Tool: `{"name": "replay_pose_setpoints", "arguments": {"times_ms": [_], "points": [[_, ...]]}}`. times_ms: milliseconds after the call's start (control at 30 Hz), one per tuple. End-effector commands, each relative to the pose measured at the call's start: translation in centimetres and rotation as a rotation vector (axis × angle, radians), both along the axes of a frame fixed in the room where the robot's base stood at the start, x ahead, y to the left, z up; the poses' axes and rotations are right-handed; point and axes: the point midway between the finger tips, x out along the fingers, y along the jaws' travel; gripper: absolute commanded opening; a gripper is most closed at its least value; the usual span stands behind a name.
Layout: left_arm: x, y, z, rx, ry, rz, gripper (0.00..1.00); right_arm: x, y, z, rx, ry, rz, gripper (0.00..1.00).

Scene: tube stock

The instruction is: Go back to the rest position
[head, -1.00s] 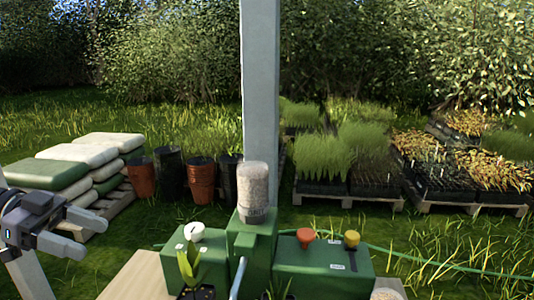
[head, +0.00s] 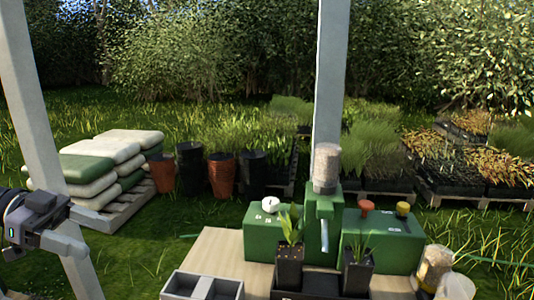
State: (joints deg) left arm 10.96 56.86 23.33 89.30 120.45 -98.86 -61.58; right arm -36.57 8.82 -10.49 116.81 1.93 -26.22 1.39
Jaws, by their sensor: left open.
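My left gripper (head: 100,218) is at the left edge of the head view, with its fingers pointing right. It is open and empty, in front of the stacked sacks and apart from the table. My right gripper is not in the head view.
A wooden table (head: 222,245) holds a green machine (head: 325,240) with a clear hopper (head: 326,165), two black plant pots (head: 289,270), a grey divided tray (head: 202,285) and a jar (head: 434,267). A grey post (head: 331,75) rises behind. Stacked sacks (head: 95,165) lie at the left.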

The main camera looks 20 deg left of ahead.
Motion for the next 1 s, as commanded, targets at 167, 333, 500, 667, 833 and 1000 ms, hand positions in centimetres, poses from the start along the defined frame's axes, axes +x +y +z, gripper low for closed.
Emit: {"name": "replay_pose_setpoints", "arguments": {"times_ms": [167, 333, 500, 667, 833, 1000], "points": [[2.2, -1.6, -7.0, 0.047, 0.196, 0.185, 0.65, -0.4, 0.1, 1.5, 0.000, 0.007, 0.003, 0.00], [2.8, -3.4, -15.9, 0.137, 0.372, 0.421, 0.65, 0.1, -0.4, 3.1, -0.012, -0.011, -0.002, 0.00], [1.4, -5.6, -22.8, 0.222, 0.461, 0.618, 0.65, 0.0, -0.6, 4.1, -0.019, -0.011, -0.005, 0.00], [-0.9, -8.1, -27.3, 0.279, 0.474, 0.773, 0.65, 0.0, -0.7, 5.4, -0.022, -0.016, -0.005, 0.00], [-3.8, -11.6, -29.6, 0.302, 0.428, 0.902, 0.65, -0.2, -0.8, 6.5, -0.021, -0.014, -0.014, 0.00], [-6.6, -15.9, -29.2, 0.272, 0.341, 0.992, 0.65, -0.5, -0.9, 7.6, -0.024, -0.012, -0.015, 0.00]]}}
